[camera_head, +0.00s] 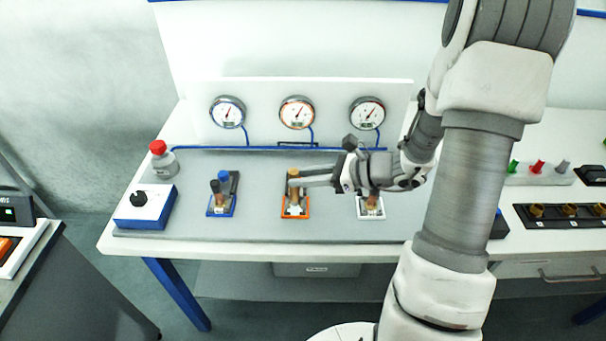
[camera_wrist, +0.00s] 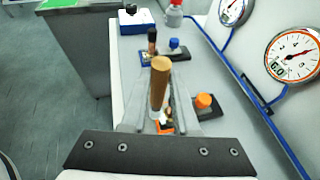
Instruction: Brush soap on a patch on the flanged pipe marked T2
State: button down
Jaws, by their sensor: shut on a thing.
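My gripper (camera_head: 291,182) is shut on an upright brush with a tan wooden handle (camera_wrist: 160,85), over the middle fixture. The handle's top also shows in the head view (camera_head: 293,172). The brush's lower end is hidden, so I cannot tell whether it touches the pipe. The middle fixture (camera_head: 295,211) has an orange-edged base; its orange knob (camera_wrist: 204,101) shows in the wrist view. A blue-edged fixture (camera_head: 221,211) stands to its left and a white one (camera_head: 370,213) to its right, partly under my wrist. I cannot read a T2 mark on any fixture.
A red-capped bottle (camera_head: 162,161) and a blue box with a black knob (camera_head: 146,207) stand at the left. Three gauges (camera_head: 297,112) hang on the back panel, with a blue tube (camera_head: 255,149) below. The grey bench mat (camera_head: 260,225) is clear in front.

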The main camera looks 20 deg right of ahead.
jog(key=s+a+r+p, duration=0.1)
jog(key=s+r+p, duration=0.3)
jog(key=r, duration=0.2)
jog(key=shift+r+p, duration=0.3)
jog(key=shift+p, duration=0.1)
dwell(0.4)
jog(key=shift+s+a, duration=0.1)
dwell(0.4)
